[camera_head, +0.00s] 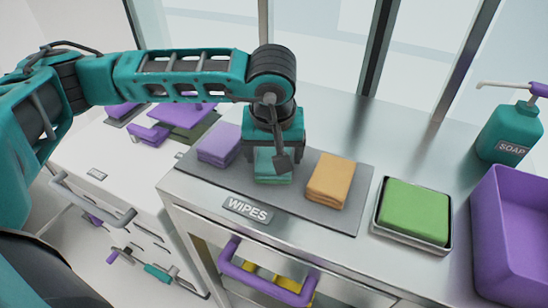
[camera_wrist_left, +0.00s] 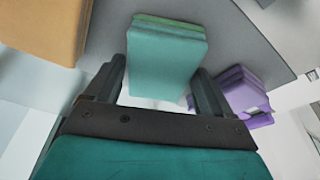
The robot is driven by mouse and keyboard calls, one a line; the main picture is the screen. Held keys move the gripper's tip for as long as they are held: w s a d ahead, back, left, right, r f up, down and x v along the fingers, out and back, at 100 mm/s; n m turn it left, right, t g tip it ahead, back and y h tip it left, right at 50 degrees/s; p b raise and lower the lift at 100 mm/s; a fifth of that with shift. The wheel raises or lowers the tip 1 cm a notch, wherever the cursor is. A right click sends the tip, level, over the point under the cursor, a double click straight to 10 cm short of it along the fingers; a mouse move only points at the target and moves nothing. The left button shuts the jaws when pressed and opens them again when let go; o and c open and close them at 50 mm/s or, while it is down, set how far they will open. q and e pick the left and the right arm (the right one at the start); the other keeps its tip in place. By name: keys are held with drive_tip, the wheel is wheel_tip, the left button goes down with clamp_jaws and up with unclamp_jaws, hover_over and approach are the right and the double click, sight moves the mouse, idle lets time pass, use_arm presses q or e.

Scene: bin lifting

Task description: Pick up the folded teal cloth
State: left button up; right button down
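The folded teal cloth (camera_head: 272,179) lies on the grey mat, between the folded purple and orange cloths. My left gripper (camera_head: 266,158) is directly above it, pointing down, and hides part of it. In the left wrist view the teal cloth (camera_wrist_left: 166,58) shows between the two spread fingers of my left gripper (camera_wrist_left: 161,72), with a greenish layer along its far edge. The fingers are open, one on each side of the cloth. Whether they touch it cannot be told. My right gripper is not in view.
The purple cloth (camera_head: 219,144) and orange cloth (camera_head: 330,180) lie close on either side on the grey mat (camera_head: 300,210). A metal tray (camera_head: 445,247) with a green pad, a purple bin (camera_head: 515,240) and a soap bottle (camera_head: 508,133) stand to the right.

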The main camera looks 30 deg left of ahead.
use_arm(q)
drive_tip(key=c, duration=0.8)
drive_tip(key=shift+r+p, duration=0.45)
drive_tip(key=shift+p, duration=0.3)
wheel_tip(320, 180, up, 20)
drive_tip(key=shift+f+p, duration=0.15)
drive_tip(key=shift+p, duration=0.15)
drive_tip(key=o, duration=0.6)
drive_tip(key=c, duration=0.4)
